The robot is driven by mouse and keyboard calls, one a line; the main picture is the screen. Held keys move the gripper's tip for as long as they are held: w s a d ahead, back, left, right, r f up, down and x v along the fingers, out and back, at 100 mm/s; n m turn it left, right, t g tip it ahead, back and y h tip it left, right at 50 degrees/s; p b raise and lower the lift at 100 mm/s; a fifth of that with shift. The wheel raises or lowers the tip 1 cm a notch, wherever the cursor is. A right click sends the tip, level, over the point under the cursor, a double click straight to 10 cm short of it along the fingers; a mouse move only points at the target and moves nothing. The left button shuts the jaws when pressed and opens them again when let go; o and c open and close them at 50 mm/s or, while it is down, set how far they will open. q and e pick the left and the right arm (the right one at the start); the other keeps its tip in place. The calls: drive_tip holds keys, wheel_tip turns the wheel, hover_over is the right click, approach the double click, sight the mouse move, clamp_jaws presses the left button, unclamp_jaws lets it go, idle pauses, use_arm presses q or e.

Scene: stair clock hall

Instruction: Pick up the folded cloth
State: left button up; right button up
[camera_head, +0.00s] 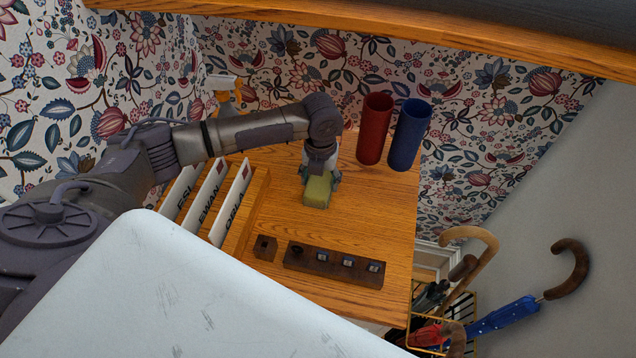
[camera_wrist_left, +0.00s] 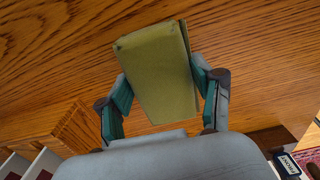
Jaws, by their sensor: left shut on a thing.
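The folded cloth (camera_head: 317,191) is a small olive-green block over the wooden table top (camera_head: 390,210). My left gripper (camera_head: 319,178) comes down on it from above and is shut on it. In the left wrist view the cloth (camera_wrist_left: 160,75) sits between the two teal-padded fingers of the gripper (camera_wrist_left: 165,95), one against each side. I cannot tell whether the cloth touches the table or is just above it. My right gripper is not in view.
A red cylinder (camera_head: 374,130) and a blue cylinder (camera_head: 408,135) stand at the back right. A wooden rack with name cards (camera_head: 212,200) is left. A dark block with small pieces (camera_head: 333,266) lies in front. Umbrellas (camera_head: 500,315) stand off the right edge.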

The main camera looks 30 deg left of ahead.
sight(324, 181)
use_arm(q)
drive_tip(key=shift+r, duration=0.15)
drive_tip(key=shift+r, duration=0.3)
drive_tip(key=r, duration=0.1)
drive_tip(key=d+r+b, duration=0.1)
drive_tip(key=r, duration=0.1)
drive_tip(key=shift+r, duration=0.3)
drive_tip(key=d+r, duration=0.2)
drive_tip(key=d, duration=0.1)
drive_tip(key=d+r+b, duration=0.1)
drive_tip(key=d+r, duration=0.1)
drive_tip(key=d, duration=0.2)
drive_tip(key=s+d+r+b, duration=0.1)
drive_tip(key=d+r, duration=0.1)
drive_tip(key=d, duration=0.1)
drive_tip(key=shift+s+d+r, duration=0.1)
drive_tip(key=shift+d+r, duration=0.2)
